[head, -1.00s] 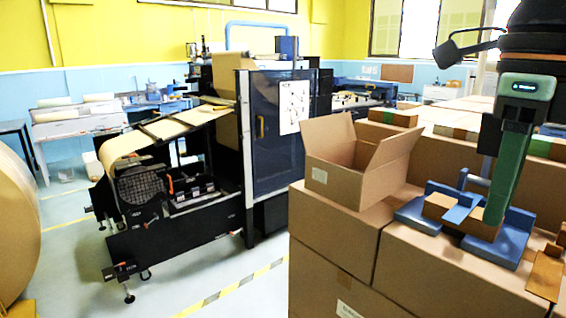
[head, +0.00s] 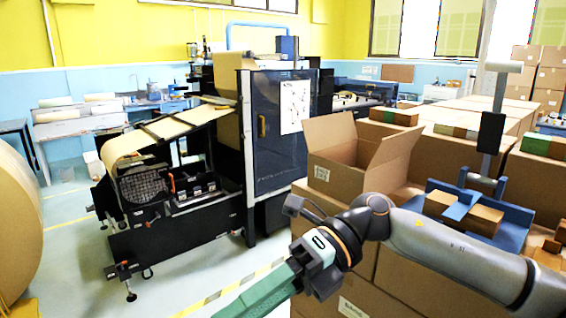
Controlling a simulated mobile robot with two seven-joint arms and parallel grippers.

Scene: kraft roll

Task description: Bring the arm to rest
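My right arm comes in from the lower right and reaches across in front of the stacked boxes. My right gripper (head: 258,296), a long green body, points down and left past the lower edge of the view. Its fingertips are not clearly visible, so I cannot tell whether it is open or shut. It is well apart from the blue fixture (head: 516,228), which stands on the boxes with a brown cardboard block (head: 482,216) in it. My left gripper is not in view.
An open carton (head: 341,181) stands on the large boxes just behind my arm. A post with a black block (head: 491,132) rises behind the fixture. The black machine (head: 275,140) stands left of the boxes, and a large kraft roll (head: 18,225) is at the far left. Floor shows between them.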

